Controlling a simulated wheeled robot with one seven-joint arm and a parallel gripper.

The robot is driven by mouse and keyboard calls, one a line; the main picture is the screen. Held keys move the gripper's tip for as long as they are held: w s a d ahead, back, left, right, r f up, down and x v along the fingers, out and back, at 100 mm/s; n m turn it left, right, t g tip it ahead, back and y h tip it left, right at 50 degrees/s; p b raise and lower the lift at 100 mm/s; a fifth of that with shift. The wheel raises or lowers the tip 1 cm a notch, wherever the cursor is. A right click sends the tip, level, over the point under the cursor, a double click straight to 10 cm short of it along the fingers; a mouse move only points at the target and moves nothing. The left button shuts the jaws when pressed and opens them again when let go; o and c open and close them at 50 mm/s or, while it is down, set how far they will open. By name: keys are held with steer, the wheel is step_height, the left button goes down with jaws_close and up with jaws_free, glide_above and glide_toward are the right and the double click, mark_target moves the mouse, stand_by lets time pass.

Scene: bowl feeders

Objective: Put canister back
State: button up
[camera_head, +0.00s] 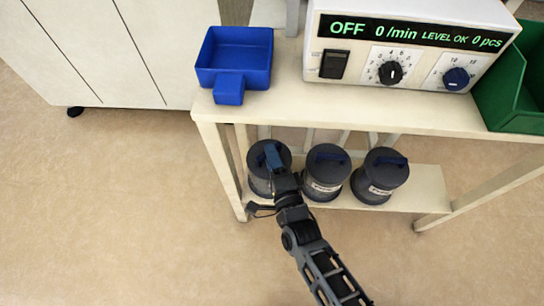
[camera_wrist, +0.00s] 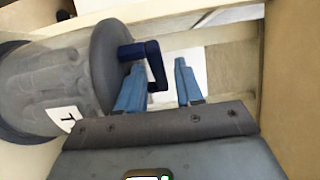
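Three dark grey lidded canisters with blue handles stand in a row on the lower shelf: a left one (camera_head: 258,180), a middle one (camera_head: 326,172) and a right one (camera_head: 380,177). My gripper (camera_head: 273,158) is at the left canister's lid and hides part of it. In the wrist view the canister (camera_wrist: 60,80) appears sideways with a white label. Its blue handle (camera_wrist: 157,66) reaches in between the fingers of my gripper (camera_wrist: 160,82), which are apart with a gap beside the handle. Whether a finger touches it, I cannot tell.
The cream table (camera_head: 300,105) above the lower shelf (camera_head: 425,188) carries a blue scoop-like tray (camera_head: 235,58), a control box (camera_head: 405,45) reading OFF and a green bin (camera_head: 515,85). A white cabinet (camera_head: 100,45) stands at upper left. The floor at left is clear.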

steer(key=shift+r, duration=0.1)
steer(key=s+d+r+n+h+p, duration=0.1)
steer(key=s+d+r+n+p, duration=0.15)
steer(key=s+d, duration=0.85)
steer(key=s+d+r+n+h+p, duration=0.1)
steer(key=s+d+r+n, duration=0.4)
steer(key=s, duration=0.9)
steer(key=s+d+r+n+g+h, duration=0.1)
steer(key=s+d+r+n+h, duration=0.1)
steer(key=s+r, duration=0.4)
steer(key=s+d+r+n+g+h, duration=0.1)
steer(key=s+d+r+n, duration=0.3)
steer(key=r, duration=0.7)
steer(key=shift+s+d+r+h, duration=0.4)
steer(key=shift+s+h, duration=0.2)
steer(key=shift+s, duration=0.55)
steer(key=shift+n, duration=0.25)
